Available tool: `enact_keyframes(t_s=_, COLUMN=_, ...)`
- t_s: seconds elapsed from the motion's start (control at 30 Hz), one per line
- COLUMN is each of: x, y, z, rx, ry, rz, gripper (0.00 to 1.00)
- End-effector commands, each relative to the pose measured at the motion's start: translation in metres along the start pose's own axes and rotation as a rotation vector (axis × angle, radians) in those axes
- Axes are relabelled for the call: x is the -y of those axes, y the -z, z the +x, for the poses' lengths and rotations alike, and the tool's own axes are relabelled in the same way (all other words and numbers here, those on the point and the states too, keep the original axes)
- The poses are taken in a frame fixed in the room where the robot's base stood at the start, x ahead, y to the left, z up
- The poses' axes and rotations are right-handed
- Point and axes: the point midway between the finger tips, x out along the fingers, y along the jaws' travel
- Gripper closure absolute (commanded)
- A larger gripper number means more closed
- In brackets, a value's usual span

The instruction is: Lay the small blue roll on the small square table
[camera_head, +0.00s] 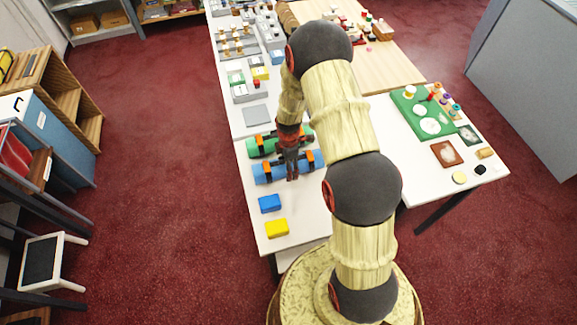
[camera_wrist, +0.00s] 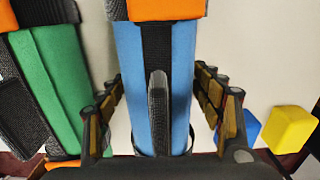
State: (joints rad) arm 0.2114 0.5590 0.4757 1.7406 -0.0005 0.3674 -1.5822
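The blue roll (camera_head: 272,171) lies across the white counter with orange clips and dark straps around it. In the wrist view the blue roll (camera_wrist: 175,80) runs between my two fingers, with a dark raised strap or handle along its middle. My gripper (camera_wrist: 158,82) is open, one finger on each side of the roll, with small gaps showing. In the head view my gripper (camera_head: 291,170) is down at the blue roll. A small low table with a dark square top and pale frame (camera_head: 42,260) stands on the floor at lower left; it looks empty.
A green roll (camera_head: 268,146), also in the wrist view (camera_wrist: 62,85), lies close beside the blue one. A blue block (camera_head: 269,203) and yellow block (camera_head: 277,228) sit nearer me. A grey square (camera_head: 256,115) lies beyond. Shelving (camera_head: 68,92) stands left; red carpet between is clear.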

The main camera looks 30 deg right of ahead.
Motion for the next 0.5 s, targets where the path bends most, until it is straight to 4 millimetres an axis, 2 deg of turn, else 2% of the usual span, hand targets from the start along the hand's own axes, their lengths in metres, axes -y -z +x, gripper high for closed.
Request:
enact_keyframes(t_s=0.3, x=0.0002, y=0.0000, z=-0.0001, rx=0.000, ry=0.000, rz=0.000, gripper=0.16)
enact_keyframes(t_s=0.5, x=0.0002, y=0.0000, z=0.0000, rx=0.000, ry=0.000, rz=0.000, gripper=0.16)
